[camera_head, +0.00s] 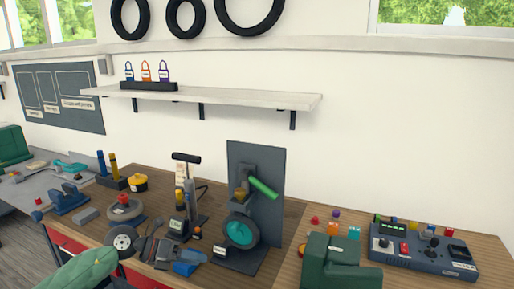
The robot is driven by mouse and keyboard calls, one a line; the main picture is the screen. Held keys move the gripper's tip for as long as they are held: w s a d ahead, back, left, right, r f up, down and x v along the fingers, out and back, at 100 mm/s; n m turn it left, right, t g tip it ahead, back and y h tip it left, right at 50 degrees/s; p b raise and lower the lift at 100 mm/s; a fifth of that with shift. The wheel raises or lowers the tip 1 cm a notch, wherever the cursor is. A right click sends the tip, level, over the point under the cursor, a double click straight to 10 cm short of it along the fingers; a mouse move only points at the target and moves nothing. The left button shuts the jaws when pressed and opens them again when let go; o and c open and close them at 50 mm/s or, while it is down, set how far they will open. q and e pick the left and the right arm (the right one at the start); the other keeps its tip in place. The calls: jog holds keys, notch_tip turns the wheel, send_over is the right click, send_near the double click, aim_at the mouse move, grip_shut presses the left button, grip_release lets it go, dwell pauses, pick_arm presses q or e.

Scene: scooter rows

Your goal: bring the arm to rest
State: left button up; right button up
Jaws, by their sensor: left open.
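My left arm comes in at the bottom left with a light green link (86,270). My left gripper (160,242) is at its end, over the front part of the wooden workbench (275,268), and is open. Nothing shows held between its fingers, though the picture is small there. A small wheel (122,240) lies to the left of it and a blue clamp-like tool (187,262) to the right, close in the picture. I cannot tell whether the gripper touches either.
A dark stand with a teal-hubbed wheel (240,232) rises right of the gripper. A pump (190,195) stands behind. A wall shelf (225,95) holds small padlocks (146,74).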

pick_arm(q)
jog(key=s+d+r+n+t+h, duration=0.2)
jog(key=d+r+n+t+h, duration=0.35)
jog(key=n+t, duration=0.4)
jog(key=s+a+f+n+t+y, duration=0.1)
jog(key=s+a+f+n+y, duration=0.3)
jog(key=a+f+n+y, duration=0.65)
jog(key=s+a+f+n+t+y, duration=0.15)
jog(key=s+f+n+y, duration=0.4)
jog(key=n, duration=0.95)
jog(key=s+d+f+n+g+y, duration=0.1)
jog(key=s+f+n+g, duration=0.1)
jog(key=s+f+g, duration=0.7)
jog(key=s+d+f+n+g+y, duration=0.15)
jog(key=s+f, duration=0.45)
jog(key=s, duration=0.7)
jog(key=s+d+f+g, duration=0.1)
jog(key=d+f, duration=0.1)
jog(key=f, duration=1.3)
jog(key=s+d+f+g+h, duration=0.1)
jog(key=d+f+g, duration=0.1)
jog(key=f, duration=1.4)
jog(key=shift+s+d+f, duration=0.2)
jog(key=shift+s+d, duration=0.15)
jog(key=shift+d, duration=0.1)
